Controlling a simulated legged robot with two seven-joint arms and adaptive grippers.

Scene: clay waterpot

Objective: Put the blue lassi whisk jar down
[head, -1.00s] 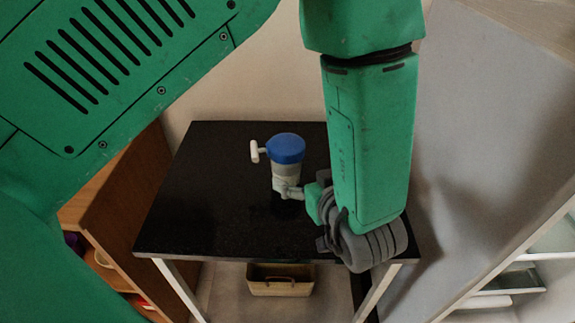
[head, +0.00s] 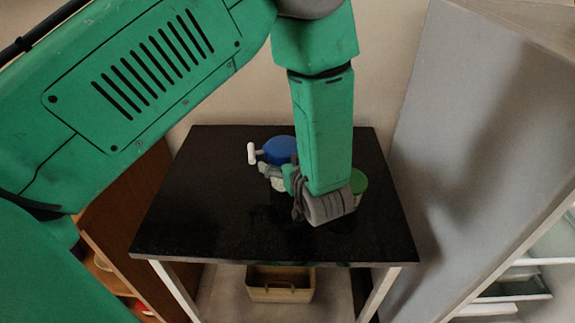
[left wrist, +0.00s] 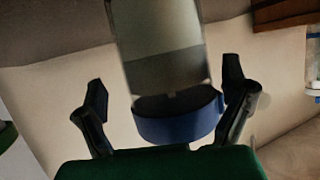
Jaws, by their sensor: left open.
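The blue lassi whisk jar has a blue lid (head: 281,150), a white crank handle (head: 251,153) and a pale body. It is upright at the black table's back middle; my gripper and forearm hide its lower part, so I cannot see its base. My left gripper (head: 272,174) is at the front of the jar's body. In the left wrist view, the open fingers (left wrist: 165,80) are on either side of the jar (left wrist: 165,50), with visible gaps. The jar looks upside down there, its blue lid low in the picture. My right gripper is not in view.
The black table (head: 200,215) has free room at its left and front. A green-topped thing (head: 359,182) is partly hidden behind my left forearm. A basket (head: 280,284) is below the table. A grey panel (head: 450,150) stands at the right, a wooden shelf (head: 120,210) at the left.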

